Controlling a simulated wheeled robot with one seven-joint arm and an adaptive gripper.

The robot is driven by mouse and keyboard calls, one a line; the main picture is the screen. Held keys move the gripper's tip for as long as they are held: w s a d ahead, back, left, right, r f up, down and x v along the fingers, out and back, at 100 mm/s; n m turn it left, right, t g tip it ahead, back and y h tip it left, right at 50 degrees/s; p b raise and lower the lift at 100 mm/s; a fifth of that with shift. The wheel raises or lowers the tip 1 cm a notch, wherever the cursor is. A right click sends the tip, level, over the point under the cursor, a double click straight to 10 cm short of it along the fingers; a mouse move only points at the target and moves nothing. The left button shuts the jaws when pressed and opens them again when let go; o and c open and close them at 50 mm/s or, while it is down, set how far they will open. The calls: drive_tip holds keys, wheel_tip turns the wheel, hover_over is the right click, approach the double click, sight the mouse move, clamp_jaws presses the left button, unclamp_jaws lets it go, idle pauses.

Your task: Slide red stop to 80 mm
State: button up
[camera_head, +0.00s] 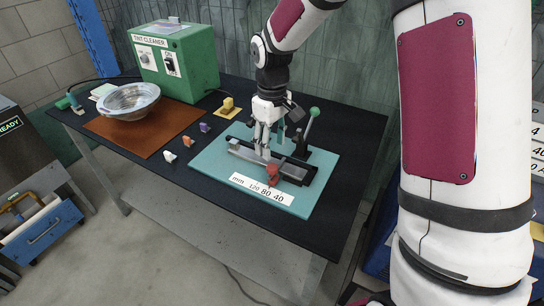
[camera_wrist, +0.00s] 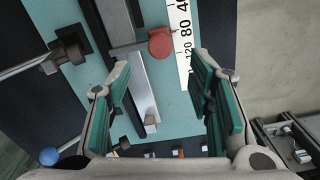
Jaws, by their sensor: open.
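The red stop (camera_head: 273,174) sits on the dark metal rail of a fixture, beside the white millimetre scale (camera_head: 262,188) printed 120, 80, 40. In the wrist view the red stop (camera_wrist: 161,42) lies left of the scale (camera_wrist: 183,40), around the 80 to 120 marks; its exact reading cannot be told. My gripper (camera_head: 263,150) is over the fixture, just behind the stop. In the wrist view my gripper (camera_wrist: 162,63) is open and empty, its green-padded fingers apart, with the stop ahead of the gap. A light metal bar (camera_wrist: 143,90) lies between the fingers.
The fixture stands on a teal mat (camera_head: 205,160). A lever with a green knob (camera_head: 314,112) rises behind it. A metal bowl (camera_head: 130,98) and a green cleaner box (camera_head: 185,65) stand farther left.

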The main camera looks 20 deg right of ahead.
wheel_tip(320, 180, up, 3)
idle(0.6)
drive_tip(key=s+d+r+m+t, duration=0.2)
drive_tip(key=s+r+m, duration=0.1)
drive_tip(key=s+r, duration=0.9)
drive_tip(key=s+d+r+m+t, duration=0.1)
drive_tip(key=s+r+m+t, duration=0.1)
drive_tip(key=s, duration=1.3)
drive_tip(key=shift+s+r+m+t, duration=0.25)
drive_tip(key=shift+m+t, duration=0.15)
drive_tip(key=shift+m, duration=0.3)
